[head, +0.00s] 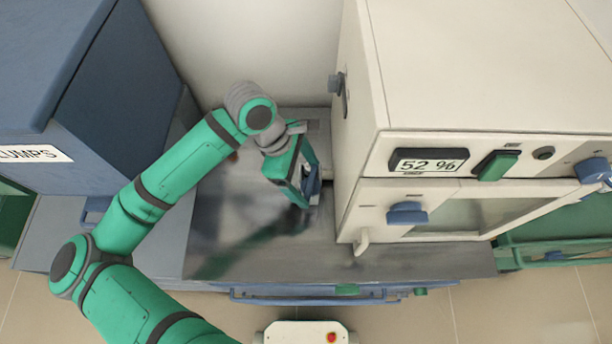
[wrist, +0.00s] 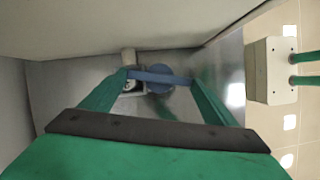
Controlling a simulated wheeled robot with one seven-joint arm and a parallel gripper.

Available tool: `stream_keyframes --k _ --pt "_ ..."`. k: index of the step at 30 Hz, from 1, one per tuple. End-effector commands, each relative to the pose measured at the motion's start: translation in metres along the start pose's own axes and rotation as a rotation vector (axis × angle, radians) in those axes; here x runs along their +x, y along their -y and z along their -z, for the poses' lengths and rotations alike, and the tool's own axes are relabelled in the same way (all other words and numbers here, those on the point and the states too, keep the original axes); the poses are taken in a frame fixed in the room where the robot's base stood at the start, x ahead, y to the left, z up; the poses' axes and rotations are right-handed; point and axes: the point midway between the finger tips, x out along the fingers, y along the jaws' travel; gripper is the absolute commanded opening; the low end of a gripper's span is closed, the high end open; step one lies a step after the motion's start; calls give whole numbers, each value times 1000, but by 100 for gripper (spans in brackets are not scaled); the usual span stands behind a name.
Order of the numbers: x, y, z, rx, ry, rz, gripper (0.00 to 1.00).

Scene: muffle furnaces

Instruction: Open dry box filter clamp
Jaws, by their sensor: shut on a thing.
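The dry box (head: 480,75) is the cream cabinet at the right in the head view, with a "52 %" display on its front. My gripper (head: 307,188) is low beside its left side wall. In the wrist view, my gripper's green fingers (wrist: 158,78) are shut on the ends of a blue bar, which looks like the filter clamp (wrist: 160,76). Behind the bar are a round blue part (wrist: 160,88) and a pale cylindrical fitting (wrist: 128,57), probably the filter. In the head view my gripper and the box hide most of this.
A grey metal bench top (head: 235,195) lies under my arm, mostly clear. A dark blue cabinet (head: 130,80) stands at the left and a pale wall behind. The box's front has a blue latch knob (head: 407,213) and a green switch (head: 496,165).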

Motion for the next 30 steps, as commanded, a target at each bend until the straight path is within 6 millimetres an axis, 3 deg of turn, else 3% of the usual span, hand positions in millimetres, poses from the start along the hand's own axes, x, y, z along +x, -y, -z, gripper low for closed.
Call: stream_keyframes --k 18,30 --pt "0 -9 -2 534 -1 215 59" --pt "2 -10 -6 801 -1 330 59"
